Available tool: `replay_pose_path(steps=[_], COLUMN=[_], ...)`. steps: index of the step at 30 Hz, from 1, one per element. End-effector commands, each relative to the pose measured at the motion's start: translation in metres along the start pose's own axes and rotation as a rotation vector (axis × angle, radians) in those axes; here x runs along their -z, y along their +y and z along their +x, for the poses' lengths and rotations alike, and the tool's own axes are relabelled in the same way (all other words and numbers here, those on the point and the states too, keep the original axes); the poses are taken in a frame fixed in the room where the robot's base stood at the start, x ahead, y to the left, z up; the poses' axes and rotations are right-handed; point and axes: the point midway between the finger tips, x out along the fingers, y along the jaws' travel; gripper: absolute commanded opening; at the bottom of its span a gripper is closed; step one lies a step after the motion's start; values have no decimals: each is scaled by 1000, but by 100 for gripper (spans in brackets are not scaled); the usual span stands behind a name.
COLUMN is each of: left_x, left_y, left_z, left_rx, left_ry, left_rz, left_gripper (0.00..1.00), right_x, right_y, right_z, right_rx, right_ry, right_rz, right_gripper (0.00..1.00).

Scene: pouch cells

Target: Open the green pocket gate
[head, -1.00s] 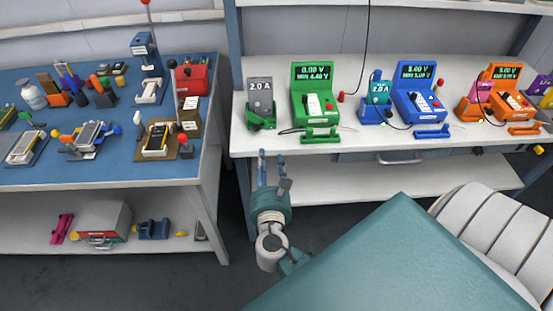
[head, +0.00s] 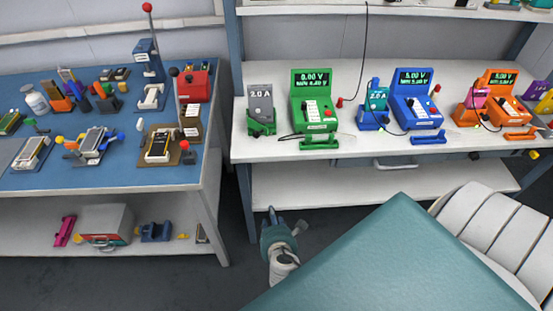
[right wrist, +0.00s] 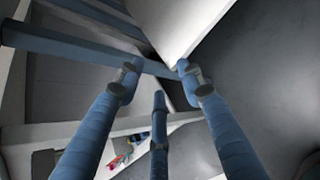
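The green station (head: 317,105) stands on the right-hand white bench, its display reading 0.00 V. A low green bar-like piece (head: 316,143) lies along its front. To its left, a green holder (head: 262,128) carries a grey cell marked 2.0 A (head: 260,102). Which green part is the pocket gate is too small to tell. My right gripper (head: 280,224) is below the bench top, in front of the lower shelf and apart from the green station. In the right wrist view its three blue fingers (right wrist: 158,72) are spread with nothing between them. My left gripper is not in view.
Blue (head: 414,100) and orange (head: 500,95) stations stand farther right on the white bench (head: 345,150). A blue-topped bench (head: 110,178) with several fixtures stands at left. A gap with bare floor separates the benches. A black cable hangs behind the green station.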

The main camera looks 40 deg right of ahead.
Motion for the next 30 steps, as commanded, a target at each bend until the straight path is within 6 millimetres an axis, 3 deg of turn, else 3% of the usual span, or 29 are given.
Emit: replay_pose_path(steps=[10,22,23,26,28,30], left_x=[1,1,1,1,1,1], left_y=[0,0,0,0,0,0], left_z=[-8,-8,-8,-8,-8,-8], left_rx=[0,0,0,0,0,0], left_ry=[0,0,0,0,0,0], left_rz=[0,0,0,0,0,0], left_gripper=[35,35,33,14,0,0], right_x=[41,48,48,57,81,120], right_y=[-30,-35,-35,-42,-61,-95], right_z=[0,0,0,-1,-2,-8], right_rx=[55,65,65,79,121,203], right_ry=[109,125,125,145,193,267], right_rz=[161,188,188,217,299,457], right_gripper=[37,37,37,37,37,37])
